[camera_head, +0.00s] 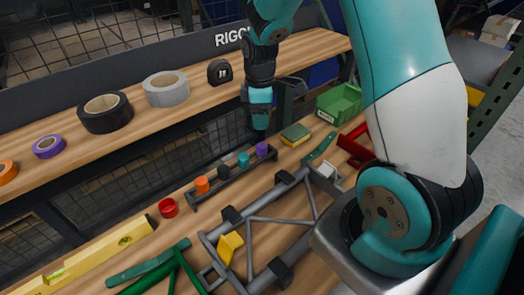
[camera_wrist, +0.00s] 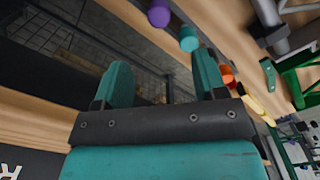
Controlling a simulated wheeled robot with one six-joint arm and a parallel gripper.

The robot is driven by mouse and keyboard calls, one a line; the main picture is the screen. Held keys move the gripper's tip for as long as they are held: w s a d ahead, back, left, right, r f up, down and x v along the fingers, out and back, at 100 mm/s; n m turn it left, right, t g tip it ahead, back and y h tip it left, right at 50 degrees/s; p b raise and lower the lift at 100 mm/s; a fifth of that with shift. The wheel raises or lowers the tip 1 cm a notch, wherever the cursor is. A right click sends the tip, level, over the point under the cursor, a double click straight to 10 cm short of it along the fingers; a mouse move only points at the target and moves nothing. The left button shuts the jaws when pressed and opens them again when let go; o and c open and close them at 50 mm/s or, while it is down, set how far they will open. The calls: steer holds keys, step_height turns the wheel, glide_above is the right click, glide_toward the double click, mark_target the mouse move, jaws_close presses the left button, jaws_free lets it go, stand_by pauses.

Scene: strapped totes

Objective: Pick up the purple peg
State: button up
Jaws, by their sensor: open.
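The purple peg (camera_head: 262,149) stands at the right end of a dark rack (camera_head: 235,178) on the lower wooden bench. Beside it in the rack are a teal peg (camera_head: 243,160), a dark peg (camera_head: 223,171) and an orange peg (camera_head: 202,184). In the wrist view the purple peg (camera_wrist: 159,14) is at the top, beyond my fingers, next to the teal peg (camera_wrist: 189,39). My gripper (camera_head: 260,120) is above and behind the purple peg, apart from it. Its two fingers also show in the wrist view (camera_wrist: 162,82), spread with nothing between them.
A shelf (camera_head: 200,84) behind carries tape rolls and a tape measure (camera_head: 219,71). A sponge (camera_head: 295,135) and a green bin (camera_head: 339,103) are right of the rack. A grey tube frame (camera_head: 255,225) lies in front, a red cap (camera_head: 168,207) to the left.

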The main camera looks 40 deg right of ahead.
mark_target(261, 145)
step_height(261, 145, down, 7)
steer(key=shift+p, duration=0.4)
steer(key=shift+d+f+p, duration=0.15)
steer(key=shift+f+p, duration=0.65)
steer(key=shift+f, duration=1.9)
steer(key=c, duration=1)
